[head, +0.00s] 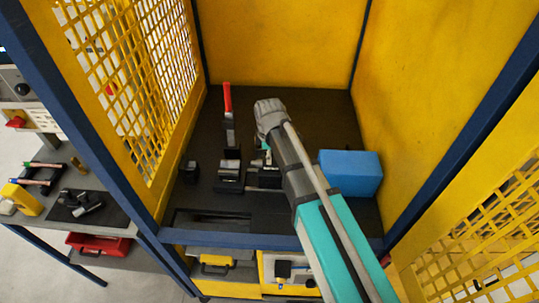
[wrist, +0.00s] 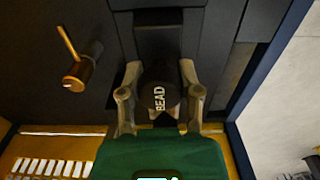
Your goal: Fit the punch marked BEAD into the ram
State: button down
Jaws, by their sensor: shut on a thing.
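The punch marked BEAD (wrist: 159,96) is a dark, round piece seen label-on in the wrist view, its white lettering running sideways. My gripper (wrist: 160,92) is shut on it, one finger on each side. A dark block (wrist: 158,40) stands right behind the punch in the picture. I cannot tell whether this is the ram, or whether the punch touches it. Low dark tooling (head: 229,180) with bright metal parts stands left of my arm there.
A red-handled lever (head: 228,100) stands upright at the back left of the dark bench. A blue box (head: 350,172) stands right of my arm. Yellow cage walls (head: 290,40) close in the bench. A brass-coloured handle (wrist: 75,62) juts out left of my gripper.

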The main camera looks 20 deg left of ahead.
jog(key=shift+f+b, duration=1.3)
jog(key=shift+f, duration=0.05)
dwell(0.3)
jog(key=shift+c, duration=1)
grip_release()
jog(key=shift+r, duration=0.15)
notch_tip(320, 180, up, 11)
jog(key=p, duration=1.1)
dwell(0.5)
